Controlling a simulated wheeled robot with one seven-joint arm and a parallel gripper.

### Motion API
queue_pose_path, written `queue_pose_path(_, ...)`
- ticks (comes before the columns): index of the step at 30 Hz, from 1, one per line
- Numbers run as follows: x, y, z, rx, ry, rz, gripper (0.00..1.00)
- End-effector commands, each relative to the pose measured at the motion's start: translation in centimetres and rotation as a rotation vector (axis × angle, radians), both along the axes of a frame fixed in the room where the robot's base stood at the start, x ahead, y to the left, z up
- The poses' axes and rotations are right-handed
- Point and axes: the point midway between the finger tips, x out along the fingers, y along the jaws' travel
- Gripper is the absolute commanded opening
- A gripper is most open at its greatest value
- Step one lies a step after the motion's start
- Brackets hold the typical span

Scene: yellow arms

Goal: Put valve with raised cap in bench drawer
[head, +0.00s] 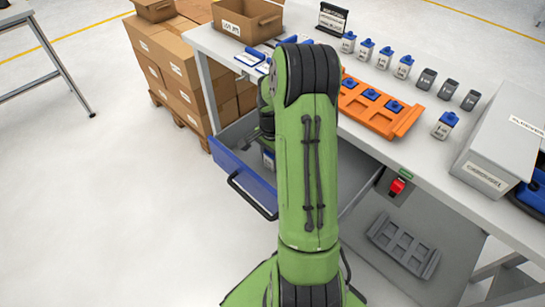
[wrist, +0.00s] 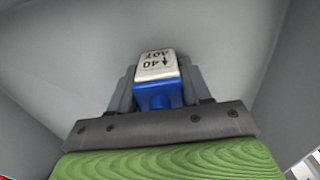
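The bench drawer (head: 250,183) is pulled open under the bench, with a blue front, a dark handle and a grey inside. My gripper (wrist: 156,88) is inside the drawer, mostly hidden behind my green arm in the head view. In the wrist view its grey fingers sit on both sides of a valve (wrist: 157,66) with a white labelled body and a blue cap, and look shut on it. A small part of the valve shows in the head view (head: 268,160). The grey drawer inside (wrist: 60,55) surrounds it. I cannot tell whether the valve touches the drawer floor.
On the bench stand several white valves with blue caps (head: 385,58), dark grey parts (head: 448,89), an orange tray (head: 405,122) and a grey case (head: 505,150). A red button (head: 397,187) is on the bench front. Stacked cartons (head: 165,60) stand left of the drawer.

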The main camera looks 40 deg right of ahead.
Motion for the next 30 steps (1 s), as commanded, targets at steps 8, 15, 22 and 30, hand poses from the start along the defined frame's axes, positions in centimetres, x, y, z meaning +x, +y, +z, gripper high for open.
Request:
queue_pose_path(8, 0.0, 0.0, 0.0, 0.001, 0.001, 0.0, 0.72)
queue_pose_path(15, 0.0, 0.0, 1.1, 0.0, -0.001, 0.0, 0.72)
queue_pose_path(22, 0.1, 0.0, 7.3, -0.002, -0.004, 0.001, 0.72)
queue_pose_path(30, 0.0, 0.0, 12.1, 0.0, 0.0, 0.0, 0.72)
